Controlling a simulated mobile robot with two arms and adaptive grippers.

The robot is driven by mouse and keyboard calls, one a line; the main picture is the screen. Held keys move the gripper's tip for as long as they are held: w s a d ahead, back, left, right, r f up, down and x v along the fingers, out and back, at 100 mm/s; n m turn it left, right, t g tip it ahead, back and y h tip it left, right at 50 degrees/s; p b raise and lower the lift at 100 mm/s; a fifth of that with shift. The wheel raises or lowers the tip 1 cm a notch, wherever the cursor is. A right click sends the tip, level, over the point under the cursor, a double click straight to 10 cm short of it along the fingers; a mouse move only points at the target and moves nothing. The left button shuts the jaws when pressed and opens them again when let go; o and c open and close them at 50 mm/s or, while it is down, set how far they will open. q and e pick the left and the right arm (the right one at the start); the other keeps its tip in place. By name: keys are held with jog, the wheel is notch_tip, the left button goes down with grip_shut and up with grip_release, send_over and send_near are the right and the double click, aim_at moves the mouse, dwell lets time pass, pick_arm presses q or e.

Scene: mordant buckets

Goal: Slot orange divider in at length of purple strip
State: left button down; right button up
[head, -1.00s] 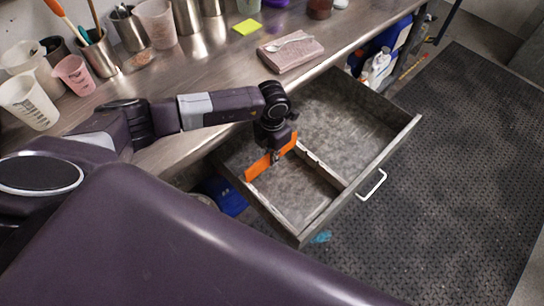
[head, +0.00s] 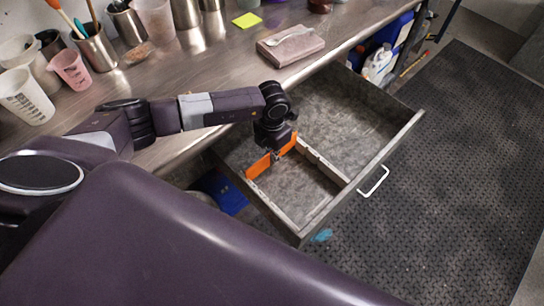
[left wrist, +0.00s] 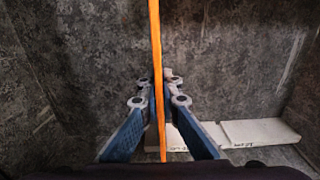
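My left gripper (head: 275,152) is shut on the orange divider (head: 258,167), over the left part of an open grey drawer (head: 375,160). The divider runs from near the drawer's left wall to a pale notched rail (head: 322,166) inside the drawer. In the left wrist view, the orange divider (left wrist: 157,80) stands edge-on between the two blue fingers (left wrist: 158,108). Whether its ends sit in slots cannot be told. I cannot make out a purple strip in either view. My right gripper is not in view.
A metal bench (head: 190,65) overhangs the drawer's back. It holds cups, steel containers, a yellow note (head: 247,20) and a pinkish block (head: 290,46). Blue containers (head: 220,192) stand below. A dark mat (head: 460,150) covers the floor at right. The drawer's far compartment is empty.

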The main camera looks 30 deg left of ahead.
pick_arm(q)
jog(key=shift+f+b, duration=0.45)
jog(key=shift+f, duration=0.15)
jog(key=c, duration=2.1)
grip_release()
notch_tip(320, 180, up, 12)
jog(key=shift+r, duration=0.1)
